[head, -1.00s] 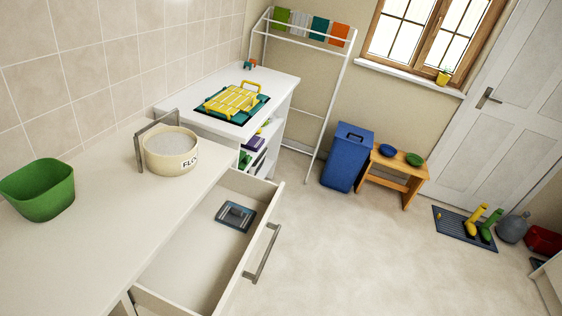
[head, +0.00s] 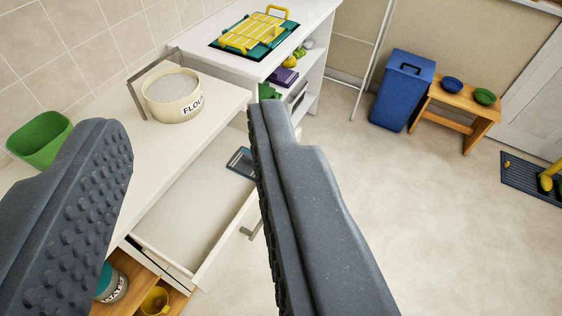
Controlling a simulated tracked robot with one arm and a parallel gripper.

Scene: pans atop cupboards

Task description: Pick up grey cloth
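My gripper (head: 189,115) is open and empty, its two dark grey ridged fingers wide apart in front of the counter and open drawer. No grey cloth can be made out now. The cloths that hung on the white drying rack are above the picture; only the lower part of the rack (head: 376,45) shows. A flat grey-blue item (head: 240,162) lies in the drawer (head: 190,215), partly hidden by the right finger. I cannot tell what it is.
A flour pot (head: 173,97) and green bowl (head: 40,140) stand on the counter. A yellow rack (head: 253,34) sits on the farther cupboard.

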